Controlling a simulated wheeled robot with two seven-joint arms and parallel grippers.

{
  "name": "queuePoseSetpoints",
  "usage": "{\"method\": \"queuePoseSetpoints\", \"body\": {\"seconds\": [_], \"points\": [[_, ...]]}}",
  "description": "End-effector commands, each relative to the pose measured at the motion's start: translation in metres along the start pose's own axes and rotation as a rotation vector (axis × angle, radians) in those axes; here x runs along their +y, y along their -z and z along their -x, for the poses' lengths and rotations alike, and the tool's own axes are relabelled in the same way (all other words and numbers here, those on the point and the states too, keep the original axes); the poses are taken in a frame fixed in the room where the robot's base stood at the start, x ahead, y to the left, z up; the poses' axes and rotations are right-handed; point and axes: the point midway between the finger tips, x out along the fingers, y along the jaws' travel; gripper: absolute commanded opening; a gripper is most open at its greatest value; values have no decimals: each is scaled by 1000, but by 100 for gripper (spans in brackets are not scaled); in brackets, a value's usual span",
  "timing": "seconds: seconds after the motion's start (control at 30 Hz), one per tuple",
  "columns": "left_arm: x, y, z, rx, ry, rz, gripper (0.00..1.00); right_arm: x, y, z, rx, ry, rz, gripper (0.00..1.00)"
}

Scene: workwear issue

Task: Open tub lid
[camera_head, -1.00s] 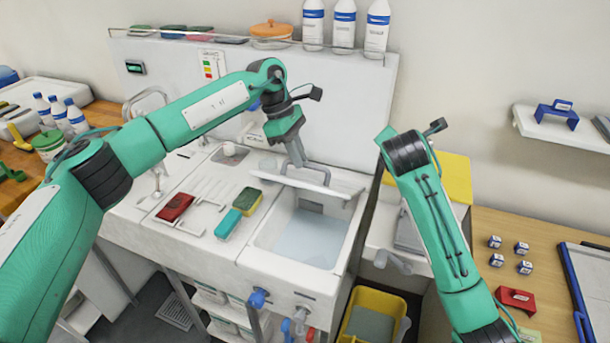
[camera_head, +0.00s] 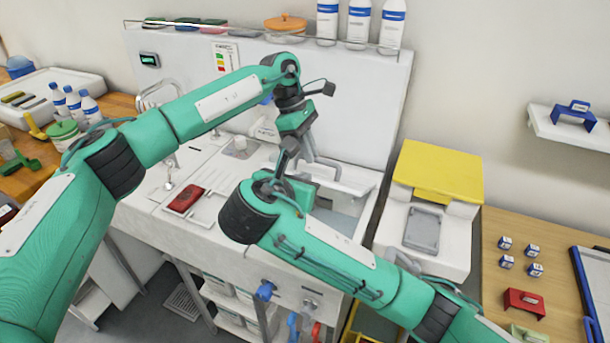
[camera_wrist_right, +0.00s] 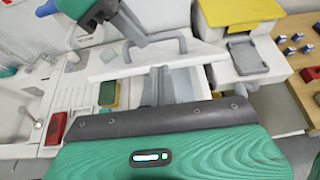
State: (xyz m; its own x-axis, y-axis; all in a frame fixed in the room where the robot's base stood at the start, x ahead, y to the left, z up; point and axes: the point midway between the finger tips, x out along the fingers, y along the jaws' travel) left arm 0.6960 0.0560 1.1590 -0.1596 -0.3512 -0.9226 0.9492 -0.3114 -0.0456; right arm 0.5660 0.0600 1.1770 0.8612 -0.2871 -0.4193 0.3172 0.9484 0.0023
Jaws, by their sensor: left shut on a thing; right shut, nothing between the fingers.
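The white tub lid (camera_head: 354,181) is tilted up at the back of the white tub, and the pale basin (camera_wrist_right: 183,86) shows below it. My left gripper (camera_wrist_right: 137,40) is shut on the lid's grey handle (camera_wrist_right: 168,42). In the head view the left gripper (camera_head: 291,150) is above the lid, partly covered by my right arm. My right gripper (camera_wrist_right: 157,85) is shut and empty, its fingers over the tub opening near the lid's front edge. Whether they touch the lid I cannot tell. In the head view my right wrist hides these fingers and much of the tub.
A red block (camera_head: 185,199) lies on the counter left of the tub. A yellow-lidded white bin (camera_head: 440,172) stands to the right. White bottles (camera_head: 359,25) stand on the ledge behind. Small boxes (camera_head: 506,262) sit on the wooden table.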

Motion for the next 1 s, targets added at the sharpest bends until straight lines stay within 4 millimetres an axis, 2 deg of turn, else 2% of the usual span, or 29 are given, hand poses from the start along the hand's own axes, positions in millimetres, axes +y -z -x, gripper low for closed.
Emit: {"method": "queuePoseSetpoints", "body": {"seconds": [0.2,0.43,0.6,0.9,1.0], "points": [[1,2,-4,3,-3,4,0,-1,1,-42,1,4,0,0],[1,2,-4,3,-3,4,0,-1,0,-74,1,2,-2,0],[1,2,-4,3,-3,4,0,-1,0,-83,0,1,-2,0],[1,3,-5,3,-3,4,0,-1,0,-84,0,0,-2,0],[1,3,-5,3,-3,4,0,-1,-6,-85,-1,1,-3,0]]}}
